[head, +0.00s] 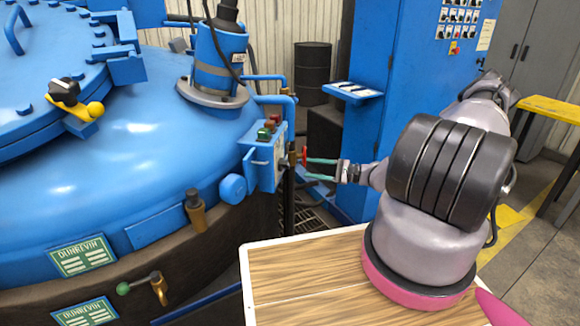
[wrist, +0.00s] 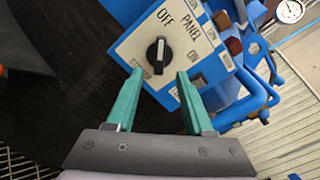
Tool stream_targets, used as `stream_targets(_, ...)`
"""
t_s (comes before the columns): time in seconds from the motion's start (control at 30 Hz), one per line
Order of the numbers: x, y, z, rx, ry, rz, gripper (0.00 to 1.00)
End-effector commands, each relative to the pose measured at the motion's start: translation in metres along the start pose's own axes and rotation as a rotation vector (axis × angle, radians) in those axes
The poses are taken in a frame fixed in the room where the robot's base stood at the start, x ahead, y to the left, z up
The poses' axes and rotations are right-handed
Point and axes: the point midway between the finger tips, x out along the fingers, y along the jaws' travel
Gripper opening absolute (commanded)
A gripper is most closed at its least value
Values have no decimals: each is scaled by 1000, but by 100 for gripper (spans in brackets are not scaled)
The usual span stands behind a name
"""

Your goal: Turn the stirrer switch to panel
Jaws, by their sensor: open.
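The stirrer switch is a black knob (wrist: 159,55) on a white plate (wrist: 140,42) lettered OFF and PANEL, on the blue control box in the wrist view. Its white mark points up in the picture, roughly toward OFF; PANEL is to the upper right. My gripper (wrist: 160,74) is open, its teal fingers to either side of and just below the knob. I cannot tell whether they touch it. In the head view my gripper (head: 308,168) is at the right side of the control box (head: 262,170). The knob's face is hidden there.
Red and green buttons (head: 267,130) top the box. A red handle (head: 304,155) sits by the fingertips. A wooden-topped table (head: 300,270) is below.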

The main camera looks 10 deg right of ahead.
Motion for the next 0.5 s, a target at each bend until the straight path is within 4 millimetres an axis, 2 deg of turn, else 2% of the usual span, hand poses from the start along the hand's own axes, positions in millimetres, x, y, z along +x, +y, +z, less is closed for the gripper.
stream_targets(0.1,25,1,1,0,-4,2,52)
stream_targets(0.3,60,1,1,0,-2,2,52)
stream_targets(0.5,80,0,0,1,-1,1,52)
